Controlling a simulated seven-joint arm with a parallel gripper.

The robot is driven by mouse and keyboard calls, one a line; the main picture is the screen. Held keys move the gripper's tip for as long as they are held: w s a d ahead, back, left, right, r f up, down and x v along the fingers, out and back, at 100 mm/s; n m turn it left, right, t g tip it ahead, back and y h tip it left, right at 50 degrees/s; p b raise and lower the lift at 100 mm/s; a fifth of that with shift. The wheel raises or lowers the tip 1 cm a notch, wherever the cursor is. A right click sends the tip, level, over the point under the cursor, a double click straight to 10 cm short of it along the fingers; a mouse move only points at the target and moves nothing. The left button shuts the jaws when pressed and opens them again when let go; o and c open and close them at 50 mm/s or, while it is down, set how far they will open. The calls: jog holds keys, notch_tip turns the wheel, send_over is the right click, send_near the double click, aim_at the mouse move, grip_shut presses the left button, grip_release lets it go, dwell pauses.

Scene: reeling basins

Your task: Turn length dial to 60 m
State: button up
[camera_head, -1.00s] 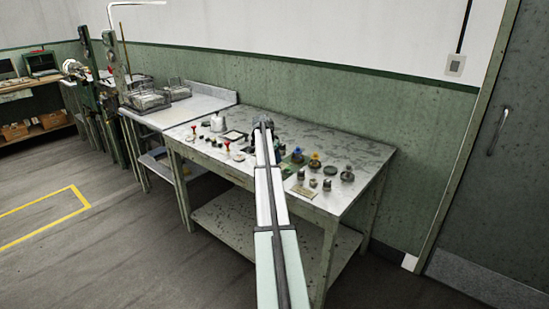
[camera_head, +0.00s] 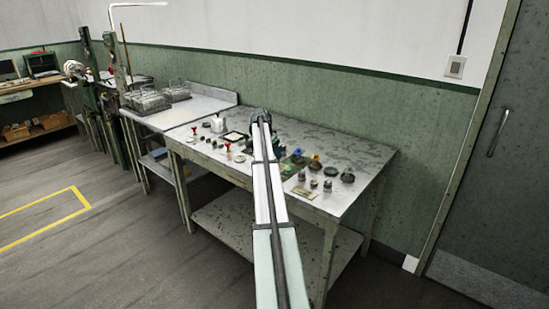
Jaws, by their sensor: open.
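The length dial cannot be told apart from the other small fittings on the grey worktable (camera_head: 345,150). Several small round dark pieces stand towards its right end, among them a dark one (camera_head: 347,175) and a yellow-topped one (camera_head: 315,162). My arm reaches from the bottom of the view up over the middle of the table, ending in a dark joint. My gripper cannot be made out; the arm hides the part of the table behind it.
Red-topped pieces (camera_head: 227,144) and a white piece (camera_head: 217,124) stand on the table's left part. A second bench with wire baskets (camera_head: 147,101) adjoins at the left. A lower shelf (camera_head: 235,218) runs under the table. The floor in front is clear; a grey door (camera_head: 500,180) stands right.

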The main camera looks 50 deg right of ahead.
jog(key=v, duration=0.9)
jog(key=shift+a+r, duration=0.15)
jog(key=shift+r, duration=0.15)
jog(key=s+d+m, duration=0.2)
jog(key=s+d, duration=0.7)
jog(key=s, duration=0.3)
jog(key=w+a+n+t+y, duration=0.2)
jog(key=w+n+t, duration=0.1)
jog(key=n, duration=0.7)
jog(key=w+a+n+t+y, duration=0.2)
jog(key=n, duration=0.8)
jog(key=x, duration=1.4)
jog(key=shift+d, duration=0.25)
jog(key=shift+r, duration=0.1)
jog(key=shift+c, duration=0.3)
